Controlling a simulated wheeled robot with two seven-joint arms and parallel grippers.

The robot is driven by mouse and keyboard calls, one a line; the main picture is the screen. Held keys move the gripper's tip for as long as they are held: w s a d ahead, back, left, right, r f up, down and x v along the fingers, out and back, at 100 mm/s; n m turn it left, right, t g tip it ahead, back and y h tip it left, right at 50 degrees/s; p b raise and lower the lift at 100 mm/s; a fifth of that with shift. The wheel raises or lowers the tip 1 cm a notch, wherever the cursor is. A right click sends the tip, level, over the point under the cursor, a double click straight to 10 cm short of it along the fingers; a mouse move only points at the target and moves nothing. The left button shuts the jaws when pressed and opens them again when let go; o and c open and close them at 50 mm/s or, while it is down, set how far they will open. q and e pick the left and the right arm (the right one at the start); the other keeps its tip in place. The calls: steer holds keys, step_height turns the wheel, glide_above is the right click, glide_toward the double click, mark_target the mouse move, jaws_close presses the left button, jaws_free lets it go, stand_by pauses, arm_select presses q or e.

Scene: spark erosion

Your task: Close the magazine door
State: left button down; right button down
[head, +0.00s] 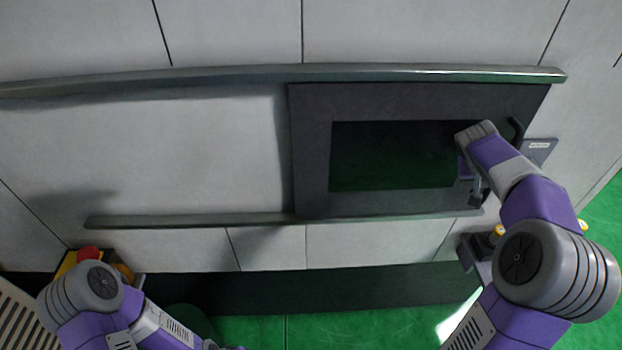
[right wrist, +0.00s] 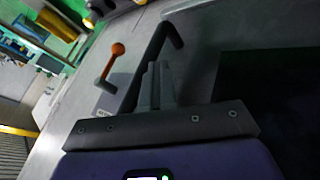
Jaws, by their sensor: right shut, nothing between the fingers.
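The magazine door is a dark grey sliding panel (head: 310,150) with a dark window (head: 385,155). In the head view it sits at the right end between an upper rail (head: 200,77) and a lower rail (head: 190,221). Its black bar handle (head: 516,130) is near its right edge; the handle also shows in the right wrist view (right wrist: 152,55). My right gripper (head: 476,195) is in front of the door's right part, left of the handle. In the right wrist view its fingers (right wrist: 158,85) are shut and empty, close to the handle; contact cannot be told. My left gripper is out of view.
A pale wall panel (head: 150,150) fills the space left of the door. A lever with an orange knob (right wrist: 117,49) stands beyond the handle on a labelled plate (head: 540,150). A red button (head: 88,253) is at lower left. Green floor (head: 350,325) lies in front.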

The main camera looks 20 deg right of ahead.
steer(key=shift+s+d+r, duration=0.1)
steer(key=shift+s+d, duration=0.05)
steer(key=shift+d, duration=0.05)
steer(key=a+r, duration=0.8)
steer(key=a, duration=0.2)
steer(key=shift+b, duration=0.4)
steer(key=shift+f, duration=0.1)
